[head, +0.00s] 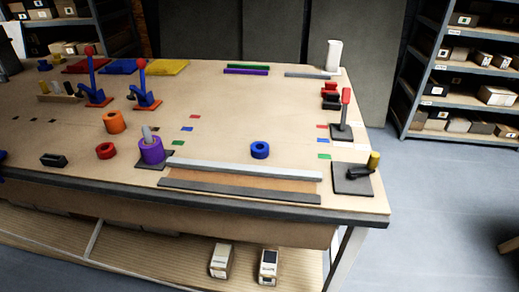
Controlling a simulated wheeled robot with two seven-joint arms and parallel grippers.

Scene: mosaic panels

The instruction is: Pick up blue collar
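The blue collar (260,150) is a short ring with a dark hole. It lies flat on the wooden tabletop, right of the middle, just behind a long grey bar. Nothing touches it. Neither of my grippers shows in the head view.
A purple cylinder (151,150) stands around a grey post on a dark plate to the left. A red ring (106,151) and an orange cylinder (115,122) lie farther left. A grey bar (245,170) runs in front. A dark plate with a yellow-tipped lever (352,180) is at the right corner.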

